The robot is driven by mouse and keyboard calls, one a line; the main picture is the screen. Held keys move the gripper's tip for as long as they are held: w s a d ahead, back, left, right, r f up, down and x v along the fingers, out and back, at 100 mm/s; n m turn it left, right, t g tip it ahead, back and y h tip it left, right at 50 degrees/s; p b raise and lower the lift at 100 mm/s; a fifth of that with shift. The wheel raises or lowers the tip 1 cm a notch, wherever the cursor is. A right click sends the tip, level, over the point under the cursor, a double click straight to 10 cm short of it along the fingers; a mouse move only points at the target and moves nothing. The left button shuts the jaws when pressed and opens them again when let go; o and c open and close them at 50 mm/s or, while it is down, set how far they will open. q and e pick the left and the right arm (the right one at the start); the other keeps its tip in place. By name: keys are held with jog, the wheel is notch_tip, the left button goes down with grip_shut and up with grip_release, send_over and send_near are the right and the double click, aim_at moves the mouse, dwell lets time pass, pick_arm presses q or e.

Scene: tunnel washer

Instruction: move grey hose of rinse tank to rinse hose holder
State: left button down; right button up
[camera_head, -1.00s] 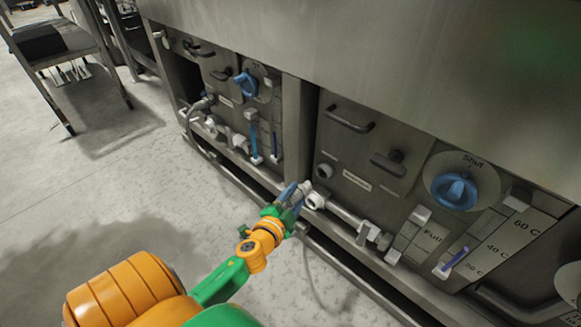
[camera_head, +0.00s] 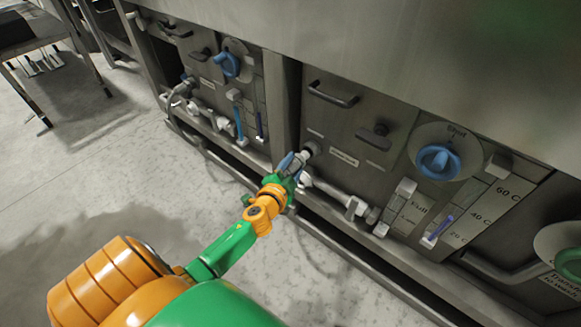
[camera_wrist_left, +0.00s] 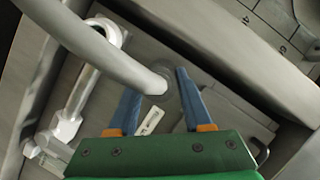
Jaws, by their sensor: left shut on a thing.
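The grey hose (camera_wrist_left: 95,45) runs in from the upper left in the left wrist view. Its end lies between the blue fingertips of my left gripper (camera_wrist_left: 157,88), which is shut on it. In the head view this gripper (camera_head: 292,163) is at the tank's lower panel. The hose end is at a round socket (camera_head: 313,147), apparently the rinse hose holder, and covers part of it. I cannot tell whether the end is seated or just in front. A white elbow pipe (camera_wrist_left: 83,88) lies beside the hose; it also shows below the gripper in the head view (camera_head: 325,189).
A blue Shut knob (camera_head: 437,161), a bar handle (camera_head: 332,94) and a level gauge (camera_head: 437,231) are on the panel. A steel ledge (camera_head: 375,246) runs below. A neighbouring panel has similar pipes (camera_head: 213,119).

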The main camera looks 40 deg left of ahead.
pick_arm(q)
jog(key=shift+w, duration=0.95)
jog(key=shift+w+d+b, duration=0.1)
jog(key=shift+w+b, duration=0.2)
jog(key=shift+w, duration=0.05)
dwell(0.4)
jog(key=shift+c, duration=1.2)
grip_release()
